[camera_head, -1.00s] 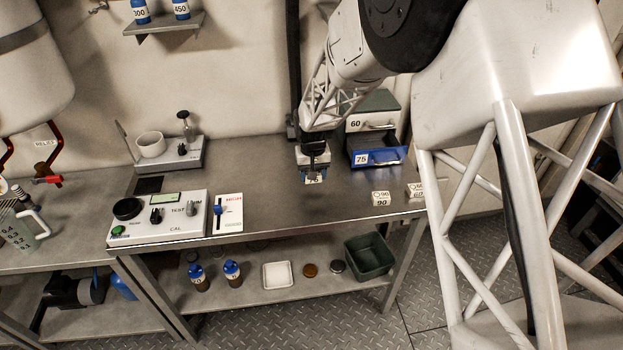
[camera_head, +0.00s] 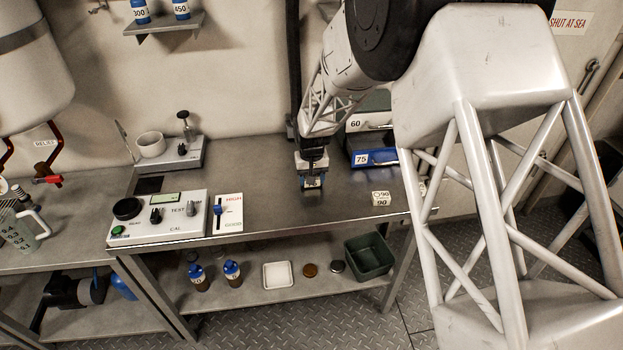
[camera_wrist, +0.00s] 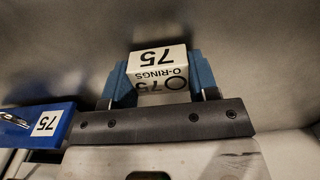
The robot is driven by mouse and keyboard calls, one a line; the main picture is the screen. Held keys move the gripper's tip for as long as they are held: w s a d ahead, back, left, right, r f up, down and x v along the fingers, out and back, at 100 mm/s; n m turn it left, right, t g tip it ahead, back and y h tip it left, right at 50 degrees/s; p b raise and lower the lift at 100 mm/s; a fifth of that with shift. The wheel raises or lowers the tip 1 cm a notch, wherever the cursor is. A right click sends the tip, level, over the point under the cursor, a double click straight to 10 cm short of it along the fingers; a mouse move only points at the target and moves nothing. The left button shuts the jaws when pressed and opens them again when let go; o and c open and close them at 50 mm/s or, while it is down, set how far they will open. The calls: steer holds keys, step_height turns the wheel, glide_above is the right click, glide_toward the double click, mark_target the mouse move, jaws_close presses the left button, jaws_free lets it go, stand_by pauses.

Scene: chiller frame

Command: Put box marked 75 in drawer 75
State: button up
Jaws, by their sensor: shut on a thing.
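My gripper (camera_head: 313,178) is shut on the white box marked 75 (camera_wrist: 158,58), which also carries the words O-RINGS and reads upside down in the wrist view. The blue fingers hold it from both sides. In the head view the box is small and mostly hidden by the gripper, over the bench left of the drawers. The blue-fronted drawer 75 (camera_head: 376,158) appears pulled out, below the drawer marked 60 (camera_head: 357,124). Its blue front with the 75 label also shows at the left of the wrist view (camera_wrist: 42,125). Its inside is mostly hidden.
A white box marked 90 (camera_head: 381,198) stands on the bench (camera_head: 270,180), right of the gripper. A control panel (camera_head: 160,217) and a HIGH/GOOD slider plate (camera_head: 229,212) lie to the left. A dark post rises behind the gripper. Bare bench surrounds the gripper's left side.

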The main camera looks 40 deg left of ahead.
steer(key=shift+f, duration=0.3)
steer(key=o, duration=1)
steer(key=shift+r, duration=0.15)
steer(key=shift+r, duration=6)
